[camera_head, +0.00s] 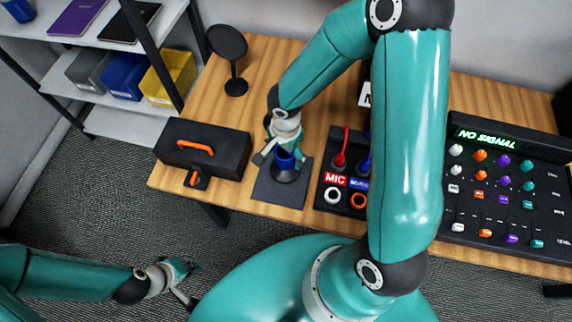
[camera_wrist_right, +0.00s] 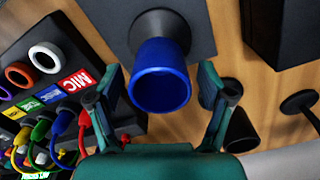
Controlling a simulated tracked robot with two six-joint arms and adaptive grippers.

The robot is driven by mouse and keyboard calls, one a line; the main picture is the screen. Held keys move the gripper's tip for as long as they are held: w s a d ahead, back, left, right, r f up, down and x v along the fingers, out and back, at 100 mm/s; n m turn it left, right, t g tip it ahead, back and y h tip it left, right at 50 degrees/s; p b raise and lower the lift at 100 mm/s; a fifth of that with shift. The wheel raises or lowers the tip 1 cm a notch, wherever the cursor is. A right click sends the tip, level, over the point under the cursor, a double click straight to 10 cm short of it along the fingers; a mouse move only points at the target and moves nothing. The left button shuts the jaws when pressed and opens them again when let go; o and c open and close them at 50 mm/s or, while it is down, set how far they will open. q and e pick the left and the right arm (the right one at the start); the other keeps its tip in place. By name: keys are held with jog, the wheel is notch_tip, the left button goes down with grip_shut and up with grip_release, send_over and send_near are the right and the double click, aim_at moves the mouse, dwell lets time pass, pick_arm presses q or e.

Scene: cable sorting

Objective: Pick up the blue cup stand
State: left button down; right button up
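The blue cup stand (camera_head: 285,161) stands upright on a dark square mat (camera_head: 266,188) on the table. It has a blue cup on a flared black foot. In the right wrist view, the blue cup (camera_wrist_right: 160,78) is in the middle, with its black foot behind it. My right gripper (camera_head: 279,157) is over the stand, open, with one finger on each side of the cup. Gaps show between both fingers and the cup in the wrist view. My left gripper (camera_head: 189,284) is open and empty, low at the left, away from the table.
A black toolbox (camera_head: 228,152) with an orange handle lies left of the mat. A cable panel (camera_head: 333,195) marked MIC stands close on the right. A round black stand (camera_head: 235,87) is behind. A mixer (camera_head: 520,195) is at the far right. Shelves with bins (camera_head: 127,85) stand left.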

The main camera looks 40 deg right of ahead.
jog(key=c, duration=1.3)
jog(key=shift+w, duration=0.1)
grip_shut()
jog(key=shift+r, duration=0.1)
